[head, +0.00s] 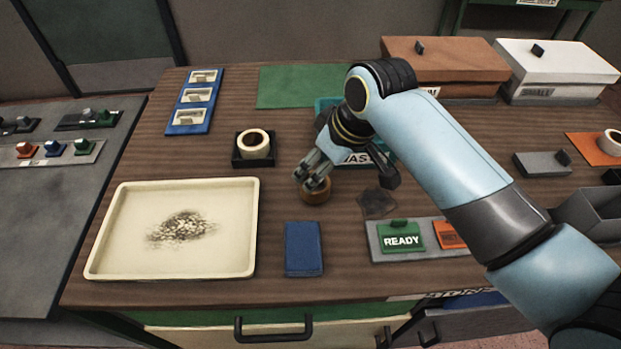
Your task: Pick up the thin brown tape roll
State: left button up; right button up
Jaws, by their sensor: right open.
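The thin brown tape roll (315,194) lies on the wooden table, near the middle of the head view. My right gripper (312,183) points down at it, with its open fingers at the roll's top. The fingers hide part of the roll, and I cannot tell whether they touch it. My left gripper is not in view.
A cream tray (101,232) with a dark speckled pile is at the left. A cream tape roll (253,142) sits on a black holder. A teal bin is partly behind my arm.

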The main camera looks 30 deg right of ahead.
aim_at(318, 197)
jog(key=shift+x, duration=0.9)
jog(key=shift+f, duration=0.3)
jog(key=x, duration=0.4)
jog(key=shift+d+f+p, duration=0.15)
jog(key=shift+f+p, duration=0.1)
jog(key=shift+p, duration=0.15)
jog(key=shift+w+f, duration=0.1)
jog(key=shift+f, duration=0.1)
jog(key=shift+c, duration=0.4)
jog(key=c, duration=0.9)
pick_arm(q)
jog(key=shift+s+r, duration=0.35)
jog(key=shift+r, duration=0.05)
pick_arm(e)
jog(key=shift+o, duration=0.2)
